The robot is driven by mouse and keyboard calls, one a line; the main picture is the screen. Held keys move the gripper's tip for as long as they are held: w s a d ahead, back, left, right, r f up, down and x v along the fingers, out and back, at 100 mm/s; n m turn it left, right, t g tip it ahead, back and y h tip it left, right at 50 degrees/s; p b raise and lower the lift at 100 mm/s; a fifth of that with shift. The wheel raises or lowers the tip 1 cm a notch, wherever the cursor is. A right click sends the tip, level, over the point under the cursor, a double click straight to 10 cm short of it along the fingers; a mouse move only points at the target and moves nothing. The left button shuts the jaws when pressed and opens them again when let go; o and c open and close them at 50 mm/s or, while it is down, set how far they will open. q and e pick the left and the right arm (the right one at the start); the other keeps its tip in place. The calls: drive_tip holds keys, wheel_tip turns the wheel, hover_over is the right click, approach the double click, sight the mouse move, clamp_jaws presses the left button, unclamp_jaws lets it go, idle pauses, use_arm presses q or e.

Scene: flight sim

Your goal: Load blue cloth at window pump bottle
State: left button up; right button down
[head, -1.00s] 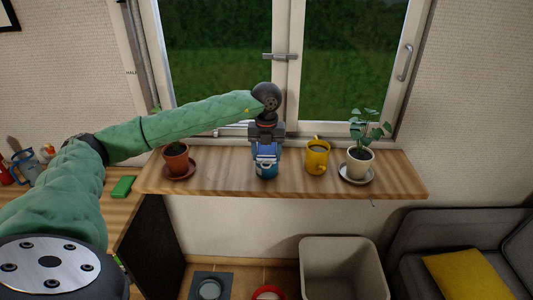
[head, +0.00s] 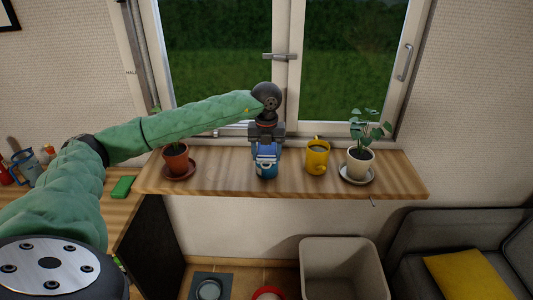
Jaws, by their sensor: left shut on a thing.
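My left gripper (head: 266,136) points down over the middle of the wooden window sill (head: 220,182). It is shut on the blue cloth (head: 266,153), which shows as a small blue patch at the fingertips. A blue cup-like thing (head: 265,171) with a pale pattern stands on the sill directly below. I cannot tell whether the cloth touches it. I cannot make out a pump bottle for certain; the gripper and cloth hide part of the sill. My right gripper is not in view.
On the sill, a potted plant (head: 176,158) stands left, a yellow mug (head: 317,158) close right, and a white-potted plant (head: 360,162) farther right. A green sponge-like block (head: 123,186) and a blue jug (head: 27,168) are on the left counter. A bin (head: 342,262) stands below.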

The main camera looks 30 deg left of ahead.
sight(267, 154)
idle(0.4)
use_arm(q)
drive_tip(key=shift+r+p, duration=1.25)
drive_tip(key=shift+r, duration=2.2)
drive_tip(key=shift+m, duration=0.3)
